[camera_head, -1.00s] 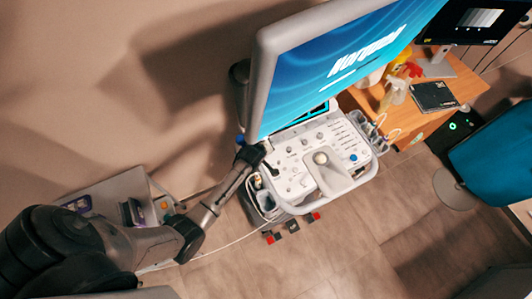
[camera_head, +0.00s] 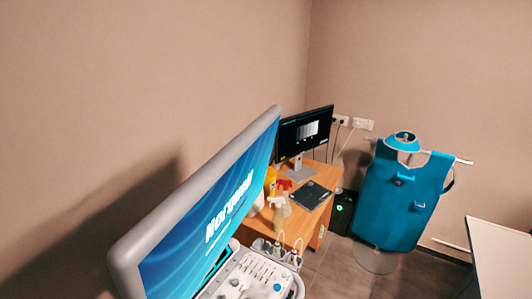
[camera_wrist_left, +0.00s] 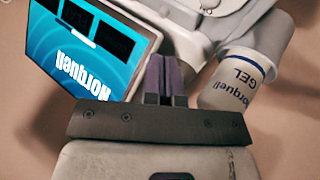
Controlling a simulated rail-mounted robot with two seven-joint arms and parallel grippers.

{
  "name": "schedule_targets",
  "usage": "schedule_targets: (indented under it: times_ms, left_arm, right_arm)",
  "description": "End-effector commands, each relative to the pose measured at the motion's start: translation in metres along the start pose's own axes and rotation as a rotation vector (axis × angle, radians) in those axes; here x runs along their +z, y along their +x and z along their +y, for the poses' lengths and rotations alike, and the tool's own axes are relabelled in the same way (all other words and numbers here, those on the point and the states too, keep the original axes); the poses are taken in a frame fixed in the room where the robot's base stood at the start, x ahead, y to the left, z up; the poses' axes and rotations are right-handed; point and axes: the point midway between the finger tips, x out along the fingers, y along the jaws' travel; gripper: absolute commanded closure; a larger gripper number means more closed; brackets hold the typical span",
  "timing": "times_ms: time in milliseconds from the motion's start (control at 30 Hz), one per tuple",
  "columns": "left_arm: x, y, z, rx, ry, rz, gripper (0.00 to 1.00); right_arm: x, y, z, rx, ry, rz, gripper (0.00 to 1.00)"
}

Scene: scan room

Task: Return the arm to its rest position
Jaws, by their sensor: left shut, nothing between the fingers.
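My left gripper (camera_wrist_left: 163,62) shows in the left wrist view, with its two purple fingers shut together and nothing between them. In the head view neither arm shows. There the ultrasound machine's large monitor (camera_head: 215,205) and part of its control panel (camera_head: 250,277) fill the lower middle. My right gripper is in neither view.
A wooden desk (camera_head: 318,222) with a dark monitor (camera_head: 304,130) and spray bottles stands behind the machine. A blue apron on a stand (camera_head: 400,200) is at the right, near a white table (camera_head: 500,250). Bare wall fills the left.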

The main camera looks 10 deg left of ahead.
Motion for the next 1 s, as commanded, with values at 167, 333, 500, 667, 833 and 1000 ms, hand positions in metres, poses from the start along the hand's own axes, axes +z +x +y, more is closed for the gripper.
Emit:
schedule_targets:
  times_ms: [167, 333, 500, 667, 833, 1000]
  left_arm:
    - [0.006, -0.051, -0.009, -0.037, 0.172, -0.046, 1.00]
    - [0.027, -0.145, -0.022, -0.072, 0.483, -0.168, 1.00]
    - [0.047, -0.246, -0.032, -0.060, 0.784, -0.316, 1.00]
    - [0.058, -0.326, -0.038, -0.018, 0.999, -0.437, 1.00]
    - [0.063, -0.377, -0.041, 0.025, 1.134, -0.515, 1.00]
    - [0.064, -0.397, -0.043, 0.044, 1.186, -0.545, 1.00]
  right_arm:
    - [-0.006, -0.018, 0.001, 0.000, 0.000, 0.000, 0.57]
    - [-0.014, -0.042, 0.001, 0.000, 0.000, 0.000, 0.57]
    - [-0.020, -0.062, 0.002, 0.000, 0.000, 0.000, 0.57]
    - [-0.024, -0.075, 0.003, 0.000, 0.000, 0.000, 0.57]
    - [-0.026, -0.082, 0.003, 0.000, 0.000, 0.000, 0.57]
    - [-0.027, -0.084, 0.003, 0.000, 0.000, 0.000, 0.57]
